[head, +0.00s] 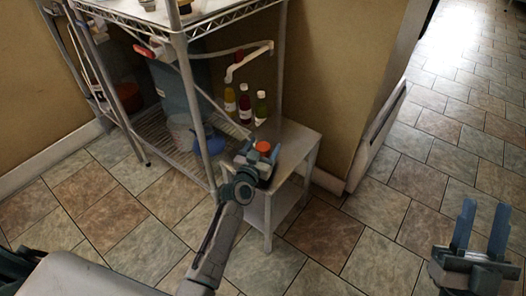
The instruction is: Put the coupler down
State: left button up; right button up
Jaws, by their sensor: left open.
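My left gripper (262,158) is at the small white side table (301,144), over its left part. It is open. A small orange-red round piece (264,147) shows right at its fingers; it may be the coupler, but I cannot tell, nor whether it rests on the table top. A white tube (250,60) with a bent end hangs from the rack above the table, apart from the gripper. My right gripper (478,228) is at the lower right, empty, with its two blue fingers apart and pointing up.
A metal wire rack (185,33) stands left of the table, holding a large grey-blue bucket (171,84) with a red fitting (143,51). A blue bowl (205,142) is low down. Several capped bottles (245,104) stand behind the gripper. Tiled floor (395,215) is clear on the right.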

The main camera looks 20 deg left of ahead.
pick_arm(q)
jog(key=c, duration=1.2)
jog(key=shift+c, duration=0.2)
jog(key=shift+r, duration=0.15)
